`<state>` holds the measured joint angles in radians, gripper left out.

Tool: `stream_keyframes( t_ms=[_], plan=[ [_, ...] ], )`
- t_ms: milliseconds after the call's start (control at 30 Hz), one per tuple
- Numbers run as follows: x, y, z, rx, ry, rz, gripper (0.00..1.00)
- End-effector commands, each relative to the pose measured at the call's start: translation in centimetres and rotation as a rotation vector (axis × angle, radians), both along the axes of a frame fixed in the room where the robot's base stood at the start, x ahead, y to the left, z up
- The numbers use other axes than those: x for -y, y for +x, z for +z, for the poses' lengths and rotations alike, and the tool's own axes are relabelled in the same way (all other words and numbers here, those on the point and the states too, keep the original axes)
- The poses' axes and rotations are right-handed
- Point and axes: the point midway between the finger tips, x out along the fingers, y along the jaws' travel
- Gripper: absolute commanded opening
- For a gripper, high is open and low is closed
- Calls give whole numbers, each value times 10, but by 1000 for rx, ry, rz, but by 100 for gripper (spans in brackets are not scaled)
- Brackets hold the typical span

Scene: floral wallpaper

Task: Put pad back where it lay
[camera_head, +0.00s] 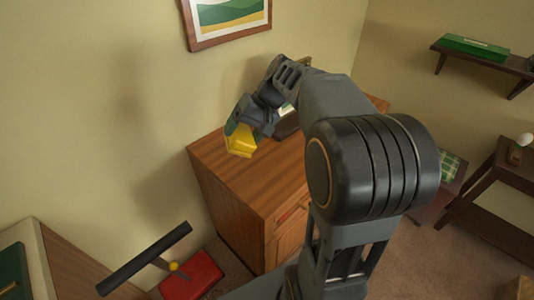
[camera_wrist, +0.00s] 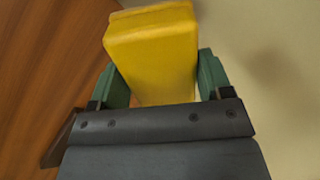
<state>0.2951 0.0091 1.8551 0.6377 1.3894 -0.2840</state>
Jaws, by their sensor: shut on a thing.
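A yellow block-like thing, apparently the pad (camera_head: 240,145), is held between the green fingers of my gripper (camera_head: 237,131). In the wrist view the yellow pad (camera_wrist: 150,50) fills the gap between both fingers of my gripper (camera_wrist: 158,82), which is shut on it. In the head view it shows over the left back part of a wooden cabinet's top (camera_head: 262,185), close to the wall. I cannot tell whether it touches the top. In the wrist view, brown wood (camera_wrist: 45,60) lies to the left and wall to the right.
A framed object (camera_head: 288,122) stands on the cabinet behind my arm, partly hidden. A framed picture (camera_head: 228,18) hangs above. A red object (camera_head: 192,275) lies low at the cabinet's left. The cabinet top's front left part is clear.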

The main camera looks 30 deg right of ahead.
Motion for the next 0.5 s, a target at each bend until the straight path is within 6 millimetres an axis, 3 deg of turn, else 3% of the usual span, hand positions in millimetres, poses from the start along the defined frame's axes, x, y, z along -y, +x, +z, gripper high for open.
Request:
stream_keyframes(
  t_ms=[33,200,333,500],
  plan=[
    [-1,-19,4,-12,-61,87,53],
    [22,-66,-25,-10,-260,325,53],
    [49,-87,-47,9,-399,436,53],
    [63,-91,-51,34,-555,494,53]
  ],
)
